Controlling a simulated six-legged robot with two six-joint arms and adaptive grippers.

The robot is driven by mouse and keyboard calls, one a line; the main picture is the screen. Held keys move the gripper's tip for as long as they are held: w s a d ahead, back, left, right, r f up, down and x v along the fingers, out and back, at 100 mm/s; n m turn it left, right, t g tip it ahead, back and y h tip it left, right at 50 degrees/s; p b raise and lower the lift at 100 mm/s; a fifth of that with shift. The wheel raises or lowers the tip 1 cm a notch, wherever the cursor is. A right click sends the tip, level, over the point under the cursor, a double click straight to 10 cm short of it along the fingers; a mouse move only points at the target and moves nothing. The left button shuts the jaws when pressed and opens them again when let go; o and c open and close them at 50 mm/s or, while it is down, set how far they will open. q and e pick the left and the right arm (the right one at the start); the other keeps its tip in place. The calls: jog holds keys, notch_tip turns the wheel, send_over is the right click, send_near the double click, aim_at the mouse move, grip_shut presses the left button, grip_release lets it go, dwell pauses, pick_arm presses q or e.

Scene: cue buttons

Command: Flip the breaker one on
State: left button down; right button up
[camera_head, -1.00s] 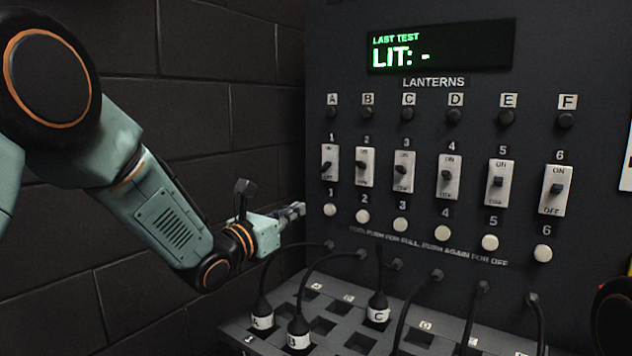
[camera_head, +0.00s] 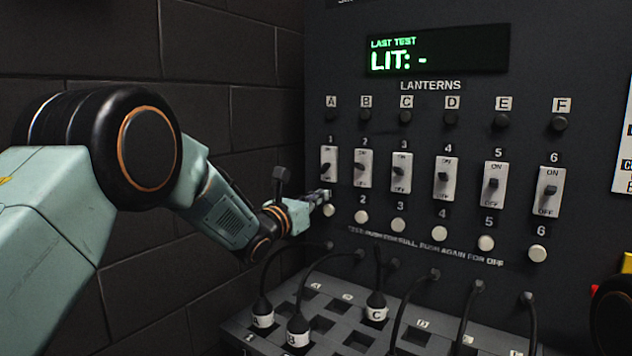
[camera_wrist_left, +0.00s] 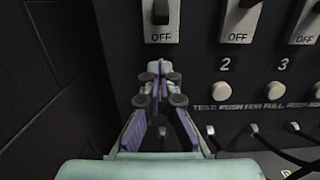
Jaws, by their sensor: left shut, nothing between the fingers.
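Breaker one (camera_head: 328,165) is the leftmost switch in the row on the dark panel, a white plate with a dark lever. Its lower part, marked OFF, also shows in the left wrist view (camera_wrist_left: 160,22). Its lever position is hard to tell. My left gripper (camera_head: 325,194) is shut and empty, just below the breaker's plate and beside the white button 1 (camera_head: 329,210). In the left wrist view the closed fingertips (camera_wrist_left: 159,68) are below the OFF label, covering the button there. Contact with the panel cannot be told. My right gripper is not in view.
Several more breakers (camera_head: 446,178) and white buttons (camera_head: 440,233) continue to the right. Below, a socket ledge (camera_head: 345,335) holds plugs with black cables (camera_head: 372,262). A dark brick wall (camera_head: 240,120) stands at left. The display (camera_head: 440,48) reads "LIT: -".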

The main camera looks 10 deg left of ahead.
aim_at(328, 178)
pick_arm(q)
jog(key=shift+s+r+p, duration=0.2)
jog(key=shift+r, duration=0.7)
jog(key=shift+s+r+p, duration=0.15)
jog(key=shift+r+p, duration=0.05)
jog(key=shift+r, duration=0.7)
jog(key=shift+s+r, duration=0.15)
jog(key=shift+r, duration=0.05)
jog(key=shift+w+f, duration=0.25)
jog(key=shift+w, duration=0.1)
jog(key=shift+s+r+p, duration=0.3)
jog(key=shift+r+p, duration=0.05)
jog(key=shift+p, duration=0.15)
jog(key=shift+a+g+p, duration=0.1)
jog(key=shift+g+p, duration=0.25)
jog(key=shift+g, duration=0.05)
jog(key=shift+w+f+y+p, duration=0.1)
jog(key=shift+y+p, duration=0.2)
jog(key=shift+p, duration=0.05)
